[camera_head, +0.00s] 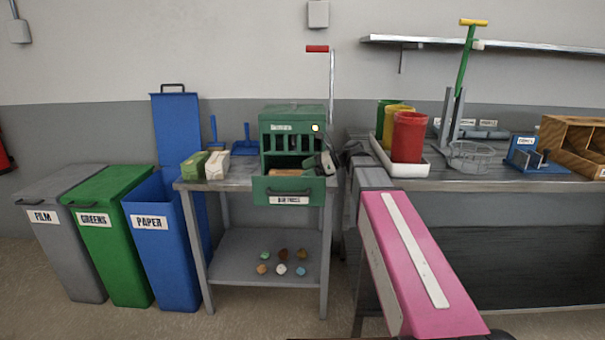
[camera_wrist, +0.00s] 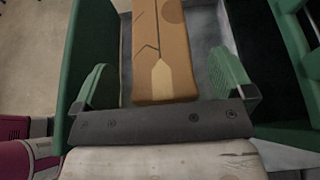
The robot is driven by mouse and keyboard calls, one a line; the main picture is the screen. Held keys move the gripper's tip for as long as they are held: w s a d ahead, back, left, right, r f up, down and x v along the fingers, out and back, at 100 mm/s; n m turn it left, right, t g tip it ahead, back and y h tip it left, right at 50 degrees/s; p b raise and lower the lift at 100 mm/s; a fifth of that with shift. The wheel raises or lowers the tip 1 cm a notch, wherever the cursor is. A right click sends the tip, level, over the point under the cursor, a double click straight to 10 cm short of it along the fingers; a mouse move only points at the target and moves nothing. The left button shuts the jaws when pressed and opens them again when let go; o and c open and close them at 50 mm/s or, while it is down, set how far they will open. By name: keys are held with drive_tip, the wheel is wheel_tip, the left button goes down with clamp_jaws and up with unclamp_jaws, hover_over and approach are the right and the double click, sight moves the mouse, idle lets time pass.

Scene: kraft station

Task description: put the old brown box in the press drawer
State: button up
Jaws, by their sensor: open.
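The old brown box (camera_wrist: 163,45), tan with dark crack-like lines, lies lengthwise between the drawer's green walls in the wrist view. In the head view only a brown strip of it (camera_head: 290,172) shows above the drawer front. The press drawer (camera_head: 289,190) is pulled out from the green press (camera_head: 292,125). My gripper (camera_wrist: 163,78) is open over the drawer, one finger on each side of the box with gaps to both. It also shows in the head view (camera_head: 318,165) at the drawer's right side. The box's underside is hidden.
A green carton (camera_head: 194,165) and a pale carton (camera_head: 217,166) stand on the metal table left of the press. Blue, green and grey bins stand further left. The right bench holds a white tray (camera_head: 408,169) with coloured cups. Small lumps lie on the lower shelf (camera_head: 245,258).

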drive_tip(key=shift+v, duration=2.6)
